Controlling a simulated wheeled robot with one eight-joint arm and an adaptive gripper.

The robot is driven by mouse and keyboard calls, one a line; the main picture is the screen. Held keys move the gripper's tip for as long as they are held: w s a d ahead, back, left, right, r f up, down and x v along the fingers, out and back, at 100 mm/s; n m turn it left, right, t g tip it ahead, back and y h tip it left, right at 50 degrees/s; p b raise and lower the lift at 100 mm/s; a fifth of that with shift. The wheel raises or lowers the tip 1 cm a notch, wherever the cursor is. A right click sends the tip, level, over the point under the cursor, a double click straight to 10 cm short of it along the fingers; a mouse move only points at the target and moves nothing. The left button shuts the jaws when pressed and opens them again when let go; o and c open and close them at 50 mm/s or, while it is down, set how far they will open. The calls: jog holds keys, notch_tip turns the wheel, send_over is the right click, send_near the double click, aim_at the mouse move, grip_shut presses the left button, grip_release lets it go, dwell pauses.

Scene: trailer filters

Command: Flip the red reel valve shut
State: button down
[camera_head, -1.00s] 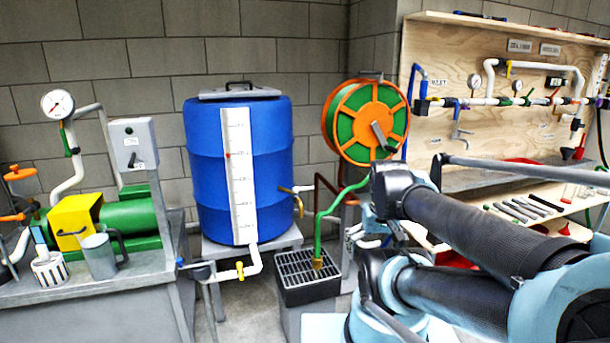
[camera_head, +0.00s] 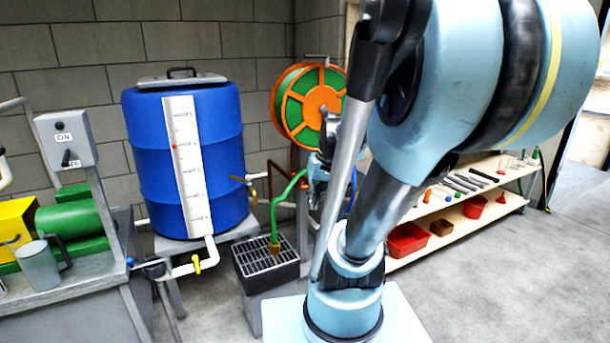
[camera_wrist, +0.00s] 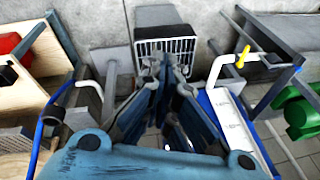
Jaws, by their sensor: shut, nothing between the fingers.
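The hose reel (camera_head: 306,108), orange with green hose, stands against the back wall in the head view, right of the blue barrel. My arm covers its right side. I cannot make out a red valve handle on it in either view. A dark red-brown pipe (camera_head: 279,172) runs below the reel, beside the green hose (camera_head: 288,188). My gripper (camera_wrist: 167,64) is shut and empty in the wrist view, its fingertips showing in front of the drain grate (camera_wrist: 172,48).
The blue barrel (camera_head: 186,150) stands left of the reel, with a brass tap (camera_head: 246,179) and a yellow-handled valve (camera_head: 196,264). The drain box (camera_head: 262,270) is below the reel. A shelf (camera_head: 456,222) with red bins is at right, with clear floor before it.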

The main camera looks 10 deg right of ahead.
aim_at(298, 178)
jog(key=w+d+t+y, duration=0.2)
jog(key=w+d, duration=0.4)
jog(key=w, duration=1.1)
jog(key=w+d+r+t+y, duration=0.1)
jog(key=w+d, duration=0.5)
jog(key=w, duration=1.1)
jog(key=shift+w+d+t+y, duration=0.3)
jog(key=shift+t+y, duration=0.5)
jog(key=shift+y, duration=0.4)
jog(key=x, duration=1)
jog(key=shift+s, duration=0.15)
jog(key=shift+s+a+f, duration=0.1)
jog(key=shift+a+f, duration=0.3)
jog(key=shift+f, duration=0.2)
jog(key=shift+s+a+f, duration=0.1)
jog(key=shift+a+f, duration=0.3)
jog(key=shift+f, duration=0.25)
jog(key=shift+s+a+f, duration=0.1)
jog(key=shift+a+f, duration=0.15)
jog(key=shift+f, duration=0.15)
jog(key=shift+s+d, duration=0.1)
jog(key=shift+d, duration=0.05)
